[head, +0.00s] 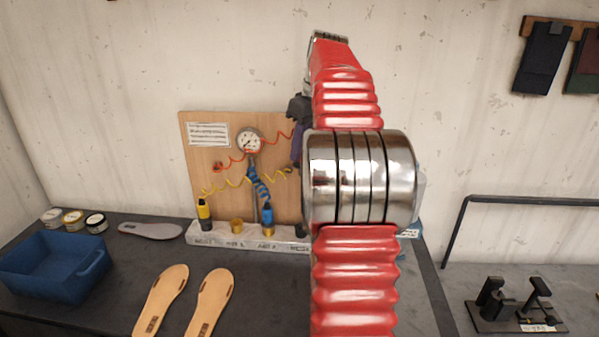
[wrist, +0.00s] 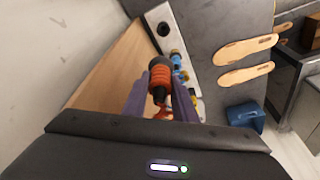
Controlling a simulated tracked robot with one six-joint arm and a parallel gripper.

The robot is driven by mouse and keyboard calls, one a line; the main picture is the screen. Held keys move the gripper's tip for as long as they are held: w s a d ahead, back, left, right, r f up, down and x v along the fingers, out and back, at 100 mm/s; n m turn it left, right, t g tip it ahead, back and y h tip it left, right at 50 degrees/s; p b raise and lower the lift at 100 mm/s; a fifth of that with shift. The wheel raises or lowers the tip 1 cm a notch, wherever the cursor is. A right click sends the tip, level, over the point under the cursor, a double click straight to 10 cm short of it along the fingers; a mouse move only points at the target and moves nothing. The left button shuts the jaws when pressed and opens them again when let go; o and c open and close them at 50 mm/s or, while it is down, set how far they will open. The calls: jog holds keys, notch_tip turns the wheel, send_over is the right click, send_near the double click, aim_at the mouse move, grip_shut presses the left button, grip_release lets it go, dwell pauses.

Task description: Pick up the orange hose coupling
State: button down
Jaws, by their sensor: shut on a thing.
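The orange hose coupling (wrist: 161,77), a ribbed orange collar with a dark end, sits between the two purple fingers of my gripper (wrist: 162,88) in the wrist view. The fingers are shut on it. In the head view my gripper (head: 297,145) shows only in part, in front of the board and above the pale socket block. My own red arm hides the coupling there. A red coiled hose (head: 283,137) runs from the gauge toward my gripper.
A yellow coupling (head: 204,212) and a blue coupling (head: 267,215) stand in the pale block (head: 222,238), with a brass socket (head: 237,226) between them. The wooden board (head: 200,165) with a gauge (head: 249,140) stands behind. Tan soles (head: 210,300) and a blue bin (head: 50,272) lie on the dark bench.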

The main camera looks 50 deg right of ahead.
notch_tip(320, 180, up, 7)
jog(key=shift+r, duration=0.15)
dwell(0.8)
jog(key=shift+s+a, duration=0.1)
